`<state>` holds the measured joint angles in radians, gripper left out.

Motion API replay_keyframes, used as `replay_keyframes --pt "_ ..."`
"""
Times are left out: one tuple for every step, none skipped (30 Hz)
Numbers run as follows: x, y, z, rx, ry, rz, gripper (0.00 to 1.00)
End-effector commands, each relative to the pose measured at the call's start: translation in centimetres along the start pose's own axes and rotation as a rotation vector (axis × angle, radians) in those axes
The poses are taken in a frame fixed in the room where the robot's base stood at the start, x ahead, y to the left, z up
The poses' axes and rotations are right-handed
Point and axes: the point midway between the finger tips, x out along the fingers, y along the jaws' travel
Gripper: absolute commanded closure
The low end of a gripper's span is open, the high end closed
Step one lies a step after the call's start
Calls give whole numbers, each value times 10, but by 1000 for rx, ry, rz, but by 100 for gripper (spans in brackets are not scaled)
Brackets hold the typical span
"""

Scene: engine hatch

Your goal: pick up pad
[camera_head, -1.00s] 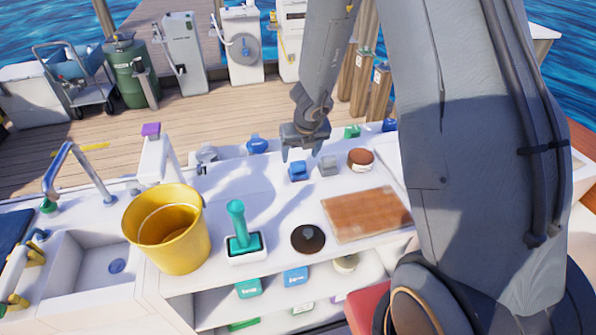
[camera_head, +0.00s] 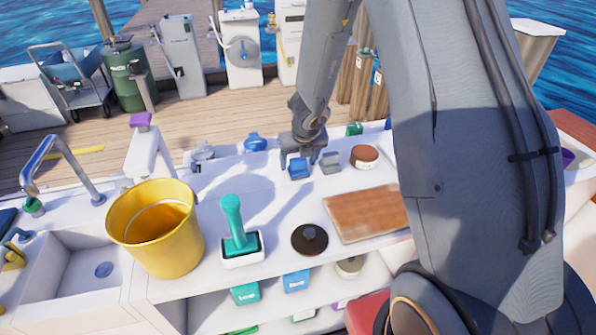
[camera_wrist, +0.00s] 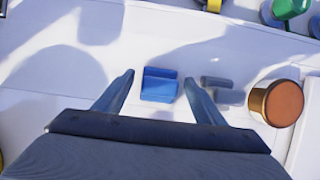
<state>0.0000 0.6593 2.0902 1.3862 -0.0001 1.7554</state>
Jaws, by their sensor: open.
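A small blue block (camera_head: 299,169), likely the pad, lies on the white counter (camera_head: 270,205). In the wrist view the blue block (camera_wrist: 160,86) has a raised back part and sits between my two fingertips, apart from both. My gripper (camera_head: 301,160) is open, pointing down just above and around the block; it also shows in the wrist view (camera_wrist: 158,78). In the head view my gripper partly covers the block's far side.
A grey block (camera_head: 331,162) stands close to the right of the blue one, near the right finger. A brown-topped round jar (camera_head: 364,156) is further right. A wooden board (camera_head: 368,213), dark disc (camera_head: 309,239), teal-handled tool (camera_head: 235,225) and yellow bucket (camera_head: 158,245) stand nearer.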

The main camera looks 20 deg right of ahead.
Motion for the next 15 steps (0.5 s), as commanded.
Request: replay_keyframes --pt "-1 0 0 0 0 0 36" --pt "-1 0 0 0 0 0 36" --pt "-1 0 0 0 0 0 36" --pt "-1 0 0 0 0 0 38" --pt "-1 0 0 0 0 0 43" --pt "-1 0 0 0 -1 0 49" --pt "-1 0 0 0 0 0 54" --pt "-1 0 0 0 -1 0 60" --pt "-1 0 0 0 -1 0 66" --pt "-1 0 0 0 0 0 71" --pt "-1 0 0 0 -1 0 76" --pt "-1 0 0 0 -1 0 82" --pt "-1 0 0 0 -1 0 82" --pt "-1 0 0 0 -1 0 85" --pt "-1 0 0 0 -1 0 86"
